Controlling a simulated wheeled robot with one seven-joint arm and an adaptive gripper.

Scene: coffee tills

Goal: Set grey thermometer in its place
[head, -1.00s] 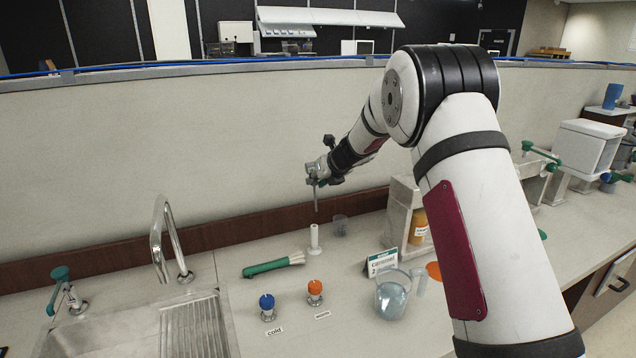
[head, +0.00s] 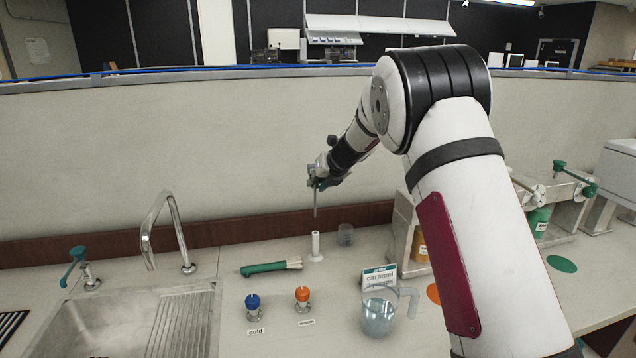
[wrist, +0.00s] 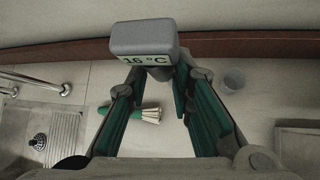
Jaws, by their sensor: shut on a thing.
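The grey thermometer (wrist: 143,42) is in my gripper (wrist: 157,80), its display reading 16 °C in the wrist view. In the head view my gripper (head: 318,183) is shut on its upper end, and its thin probe (head: 315,206) hangs about upright. A slim white upright holder (head: 316,246) with a round base stands on the counter. The probe tip appears just above the holder's top, with a small gap; exact alignment in depth cannot be told. The holder is not seen in the wrist view.
A green-handled brush (head: 268,268) lies left of the holder; a small clear cup (head: 345,235) stands at its right. Blue (head: 253,304) and orange (head: 302,297) knobs, a water jug (head: 378,315) and a caramel sign (head: 377,278) are nearer. The sink (head: 110,325) is left.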

